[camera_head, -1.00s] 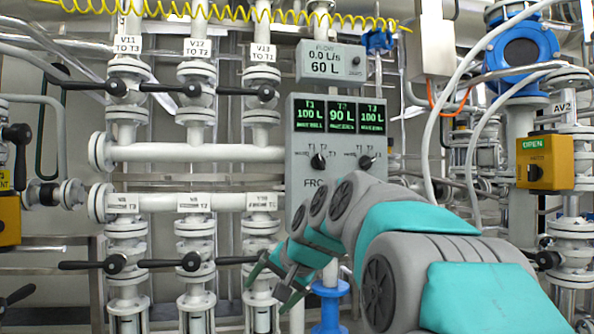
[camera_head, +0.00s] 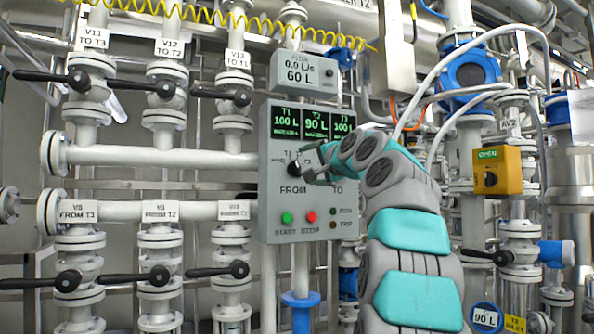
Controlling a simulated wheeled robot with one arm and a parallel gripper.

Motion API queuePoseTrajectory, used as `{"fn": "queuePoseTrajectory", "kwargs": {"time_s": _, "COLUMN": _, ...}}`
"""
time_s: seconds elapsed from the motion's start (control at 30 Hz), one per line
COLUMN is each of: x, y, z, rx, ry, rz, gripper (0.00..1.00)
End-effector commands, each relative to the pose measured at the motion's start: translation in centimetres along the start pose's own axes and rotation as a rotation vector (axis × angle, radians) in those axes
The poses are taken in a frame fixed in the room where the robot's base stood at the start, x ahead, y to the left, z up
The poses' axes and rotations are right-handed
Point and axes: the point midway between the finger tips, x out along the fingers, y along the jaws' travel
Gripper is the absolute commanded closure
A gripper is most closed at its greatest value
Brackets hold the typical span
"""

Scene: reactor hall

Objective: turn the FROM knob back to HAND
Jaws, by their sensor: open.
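The grey control box (camera_head: 266,215) stands in the middle of the head view. The FROM knob (camera_head: 294,169) is a small black knob above the word FROM on the box's left half. Its pointer direction is too small to tell, and the labels around it are partly hidden. My gripper (camera_head: 306,170) is open in front of the box, with its fingers close to the FROM knob. I cannot tell whether they touch it. The TO knob is hidden behind my arm.
A green START button (camera_head: 287,218) and a red STOP button (camera_head: 311,217) sit below the knobs. Several valves with black levers (camera_head: 160,277) line the pipes at left. A yellow box marked OPEN (camera_head: 487,170) is at right. White hoses hang behind my arm.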

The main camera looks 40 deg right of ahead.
Motion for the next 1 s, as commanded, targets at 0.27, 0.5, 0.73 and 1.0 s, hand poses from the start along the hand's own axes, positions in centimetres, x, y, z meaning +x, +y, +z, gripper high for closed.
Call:
{"fn": "queuePoseTrajectory", "kwargs": {"time_s": 0.27, "x": 3.0, "y": 0.0, "z": 0.0, "rx": -0.003, "ry": -0.001, "rz": 0.004, "gripper": 0.07}}
{"fn": "queuePoseTrajectory", "kwargs": {"time_s": 0.5, "x": 5.3, "y": 0.0, "z": 0.0, "rx": -0.003, "ry": -0.001, "rz": 0.004, "gripper": 0.07}}
{"fn": "queuePoseTrajectory", "kwargs": {"time_s": 0.73, "x": 6.7, "y": 0.3, "z": 0.1, "rx": 0.001, "ry": -0.002, "rz": 0.006, "gripper": 0.07}}
{"fn": "queuePoseTrajectory", "kwargs": {"time_s": 1.0, "x": 6.8, "y": 0.3, "z": 0.1, "rx": 0.0, "ry": -0.002, "rz": 0.004, "gripper": 0.07}}
